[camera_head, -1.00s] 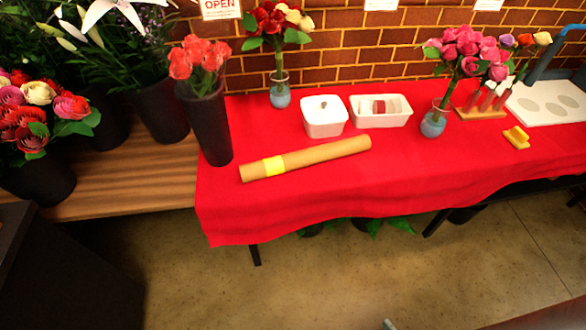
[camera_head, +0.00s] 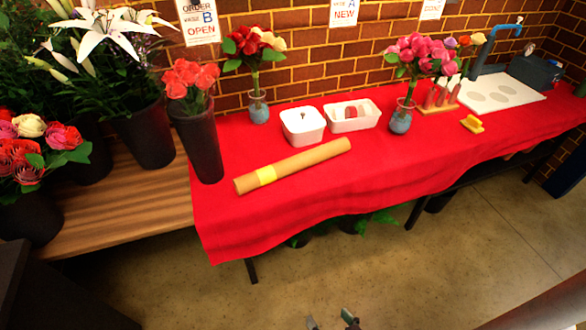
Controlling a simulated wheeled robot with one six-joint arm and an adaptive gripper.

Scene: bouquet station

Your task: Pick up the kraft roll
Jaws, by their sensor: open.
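The kraft roll (camera_head: 305,160) is a long brown tube with a yellow band near its left end. It lies slanted on the red-covered table (camera_head: 240,225), near the front edge, its right end farther back. My gripper (camera_head: 333,321) shows only as two fingertips at the bottom edge of the picture. The tips are apart with nothing seen between them. It is well below and in front of the table in the picture, away from the roll. The rest of my gripper is out of frame.
A black bucket of coral flowers (camera_head: 198,145) stands just left of the roll. Two vases (camera_head: 259,110) (camera_head: 401,122) hold flowers.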

